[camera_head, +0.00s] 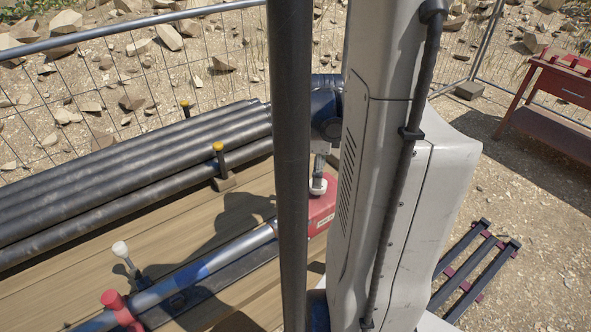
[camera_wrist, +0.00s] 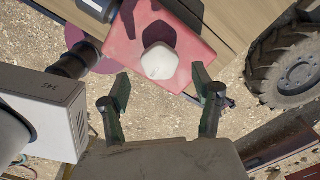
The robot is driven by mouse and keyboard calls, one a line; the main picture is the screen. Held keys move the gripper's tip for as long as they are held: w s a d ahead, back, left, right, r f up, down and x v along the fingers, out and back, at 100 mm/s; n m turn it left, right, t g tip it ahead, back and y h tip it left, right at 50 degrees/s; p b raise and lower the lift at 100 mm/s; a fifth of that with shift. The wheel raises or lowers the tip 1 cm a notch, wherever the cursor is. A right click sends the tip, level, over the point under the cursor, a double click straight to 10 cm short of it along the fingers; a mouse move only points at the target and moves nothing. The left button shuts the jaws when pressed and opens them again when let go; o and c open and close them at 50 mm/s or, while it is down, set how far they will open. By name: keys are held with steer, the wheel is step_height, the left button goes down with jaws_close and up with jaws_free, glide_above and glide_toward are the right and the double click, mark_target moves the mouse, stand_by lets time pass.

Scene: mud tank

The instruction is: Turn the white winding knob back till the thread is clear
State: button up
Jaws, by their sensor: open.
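A white knob (camera_wrist: 160,62) sits on a red block (camera_wrist: 138,24) in the wrist view, ahead of my gripper (camera_wrist: 160,78). My gripper is open, with one finger to each side of the knob's near edge and nothing held. Contact cannot be told. In the head view the white knob (camera_head: 318,187) stands on the red block (camera_head: 322,208), partly hidden by my arm and a dark post. A second white-topped handle (camera_head: 121,248) stands at the left, near a red knob (camera_head: 113,301). I cannot make out a thread.
A silver and blue tube (camera_head: 195,271) lies along the wooden bench (camera_head: 225,212). Dark pipes (camera_head: 140,165) are stacked behind, held by yellow-topped posts (camera_head: 219,152). A wire fence (camera_head: 200,75) runs behind. A red table (camera_head: 550,90) stands at right. A large tyre (camera_wrist: 290,65) is at the wrist view's right.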

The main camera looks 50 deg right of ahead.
mark_target(316, 193)
steer(key=shift+f, duration=2.25)
steer(key=c, duration=1.2)
steer(key=shift+o, duration=0.2)
